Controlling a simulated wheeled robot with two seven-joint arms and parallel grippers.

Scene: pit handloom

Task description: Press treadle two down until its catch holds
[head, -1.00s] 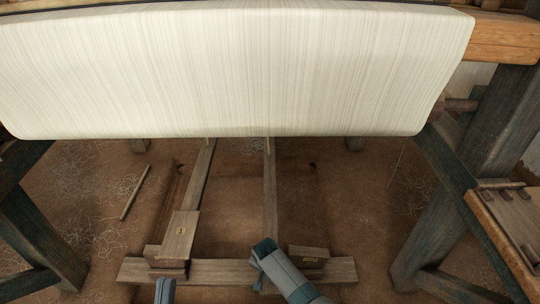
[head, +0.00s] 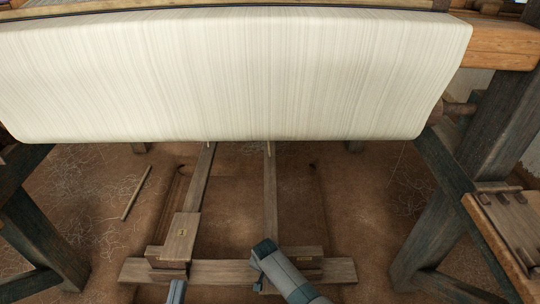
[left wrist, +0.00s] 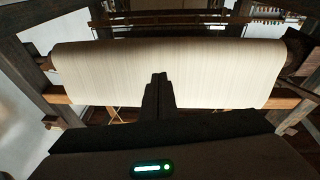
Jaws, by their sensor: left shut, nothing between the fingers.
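Two long wooden treadles run out from under the cloth in the head view. The left treadle (head: 202,178) ends in a wide foot pad (head: 180,236) with a small label too small to read. The right treadle (head: 270,190) runs down behind my right arm, which hides its near end. I cannot read which is numbered two, and no catch is clearly seen. My left gripper (head: 177,290) shows only its tip at the bottom edge, near the left pad, apart from it in the picture. Its shut, empty fingers (left wrist: 159,92) show dark in the left wrist view.
A wooden crossbar (head: 225,271) lies across the treadles' near ends. The wide white cloth roll (head: 240,75) spans the view above. Loom posts (head: 455,180) stand at the sides, with a wooden bench (head: 505,225) at right. A stick (head: 136,193) lies on the earth floor.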

